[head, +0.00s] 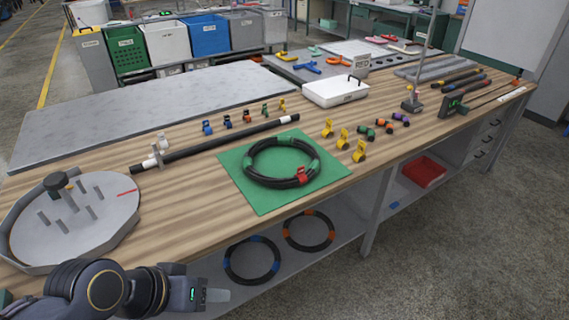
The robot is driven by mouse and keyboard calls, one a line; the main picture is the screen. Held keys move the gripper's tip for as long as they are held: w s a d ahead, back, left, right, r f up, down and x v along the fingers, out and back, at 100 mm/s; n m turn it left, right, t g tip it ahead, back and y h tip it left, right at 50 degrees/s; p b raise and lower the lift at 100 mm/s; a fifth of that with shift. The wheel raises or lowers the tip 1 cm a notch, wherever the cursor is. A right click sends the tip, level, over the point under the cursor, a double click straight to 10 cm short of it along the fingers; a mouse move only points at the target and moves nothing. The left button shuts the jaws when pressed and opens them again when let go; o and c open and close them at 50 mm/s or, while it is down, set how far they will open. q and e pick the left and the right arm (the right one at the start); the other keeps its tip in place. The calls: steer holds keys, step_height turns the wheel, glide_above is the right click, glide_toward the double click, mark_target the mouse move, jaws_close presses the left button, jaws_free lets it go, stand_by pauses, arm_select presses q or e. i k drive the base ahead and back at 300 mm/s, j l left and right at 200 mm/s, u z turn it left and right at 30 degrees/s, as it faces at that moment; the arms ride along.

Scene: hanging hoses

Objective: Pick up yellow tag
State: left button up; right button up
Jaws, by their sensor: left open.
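A small yellow tag (282,104) stands at the right end of a row of small coloured pieces on the wooden workbench (190,180), behind the long black rod. Three larger yellow pieces, likely clamps, stand right of the green mat: one at the back (327,128), one in the middle (343,138) and one in front (359,152). I cannot tell for sure which piece the tag is. My left gripper (212,296) is open, low at the bench's front edge, far from all of them. Only part of its fingers shows. My right gripper is out of view.
A black hose coil (281,162) lies on the green mat (247,191). The black rod (215,143) lies behind it. A round grey fixture with pegs (78,216) is at left. A white tray (335,91) stands further back. Hose coils lie on the lower shelf.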

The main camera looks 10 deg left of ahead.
mark_target(360, 152)
steer(key=u, duration=0.35)
steer(key=i+l+u, duration=0.15)
steer(key=u, duration=0.25)
steer(key=i+l+u, duration=0.1)
steer(key=l+u, duration=0.15)
steer(key=u, duration=0.15)
steer(key=l+u, duration=0.2)
steer(key=u, duration=0.15)
steer(key=i+l+u, duration=0.25)
steer(key=l, duration=0.8)
steer(key=l+u, duration=0.2)
steer(key=l, duration=0.85)
